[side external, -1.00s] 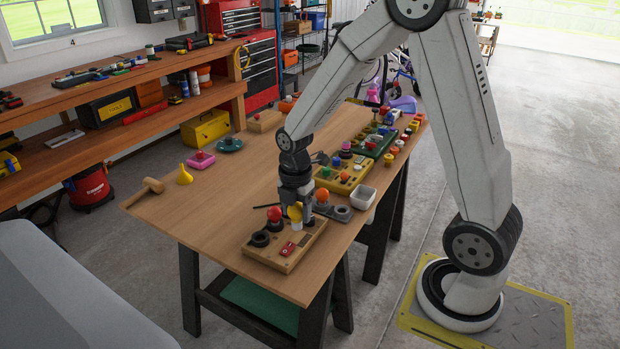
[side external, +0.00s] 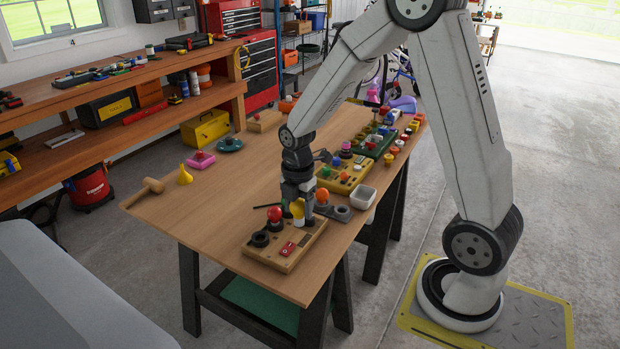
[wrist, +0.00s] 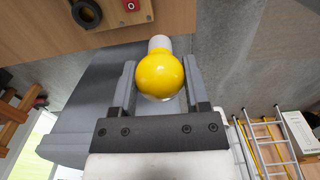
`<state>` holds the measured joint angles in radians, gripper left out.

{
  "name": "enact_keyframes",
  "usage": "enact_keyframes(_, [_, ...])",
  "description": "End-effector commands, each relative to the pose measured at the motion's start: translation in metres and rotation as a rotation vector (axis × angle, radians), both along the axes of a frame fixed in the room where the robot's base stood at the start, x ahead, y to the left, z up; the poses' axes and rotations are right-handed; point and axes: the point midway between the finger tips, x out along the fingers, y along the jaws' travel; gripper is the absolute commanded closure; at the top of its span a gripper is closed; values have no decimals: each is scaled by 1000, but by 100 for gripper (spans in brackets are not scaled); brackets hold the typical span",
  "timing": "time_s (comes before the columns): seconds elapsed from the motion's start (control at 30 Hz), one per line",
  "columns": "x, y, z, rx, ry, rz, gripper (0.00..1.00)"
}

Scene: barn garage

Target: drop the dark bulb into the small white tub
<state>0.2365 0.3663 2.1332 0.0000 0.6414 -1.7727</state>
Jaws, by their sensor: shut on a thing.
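My gripper (wrist: 158,85) is shut on a round yellow bulb (wrist: 160,75) with a pale base (wrist: 159,42). In the side view the bulb (side external: 297,208) is just above the wooden socket board (side external: 282,262) at the table's near end. Its base seems close to the board; I cannot tell from here whether it is clear. The small white tub (side external: 363,197) stands on the table's right edge, to the right of my gripper, and I see nothing in it. No bulb that looks dark is plain in view.
The board carries a red ball (side external: 274,214), a black ring socket (side external: 260,239) and a red switch (side external: 288,249).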

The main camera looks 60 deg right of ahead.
Motion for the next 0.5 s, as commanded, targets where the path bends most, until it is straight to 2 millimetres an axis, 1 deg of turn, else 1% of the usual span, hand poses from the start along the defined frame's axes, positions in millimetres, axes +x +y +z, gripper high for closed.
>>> enact_keyframes(0.17, [13,-33,-4,0,0,-83,96])
enact_keyframes(0.27, [21,-61,-7,0,0,-147,96])
enact_keyframes(0.47, [30,-126,-15,0,-1,-291,96])
enact_keyframes(0.5, [30,-140,-17,0,0,-320,96])
